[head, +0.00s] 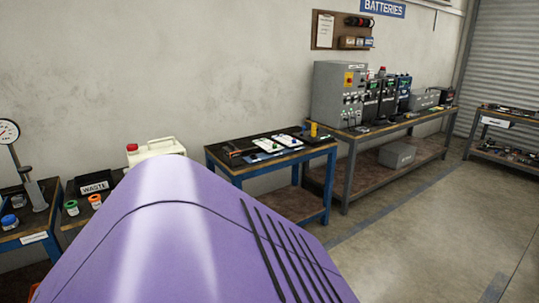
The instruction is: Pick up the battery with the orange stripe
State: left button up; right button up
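I cannot make out a battery with an orange stripe in the head view. A blue BATTERIES sign (383,8) hangs on the wall above a long bench (390,130) at the back right. On that bench stand several dark upright units (388,96), too small to tell whether they are batteries or chargers. Neither of my grippers is in view. A large purple surface with dark slots covers the lower middle of the view and hides what is behind it.
A grey cabinet (338,94) stands on the long bench. A smaller blue-legged table (322,160) with trays stands left of it. Another bench (508,120) is far right. Floor (430,225) at right is clear.

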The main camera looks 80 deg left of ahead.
aim_at(230, 150)
jog(key=u, duration=2.9)
jog(key=z, duration=3.6)
jog(key=u, duration=3.3)
